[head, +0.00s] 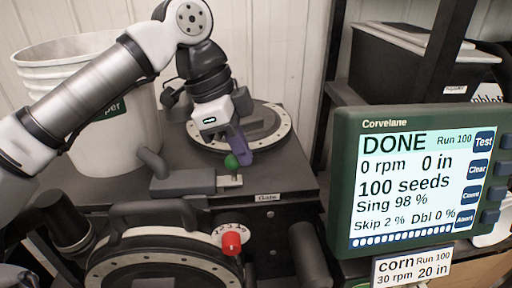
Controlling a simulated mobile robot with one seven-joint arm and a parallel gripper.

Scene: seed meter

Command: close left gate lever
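A small lever with a green knob (231,162) stands on a pale metal block at the front of the dark machine top, close to a label reading "Gate" (267,197). My gripper (238,148) reaches down from above, its purple fingers right behind and beside the green knob. I cannot tell whether they touch it or how far apart they are. A red knob (232,243) sits lower, on a white numbered dial (229,231). No lever is marked left in this view.
A round seed plate (276,120) lies behind my gripper, with a second round unit (160,268) in front. A white bucket (60,60) stands at left. A monitor (345,190) reading "DONE", 100 seeds, stands at right. A black bin (425,65) is behind it.

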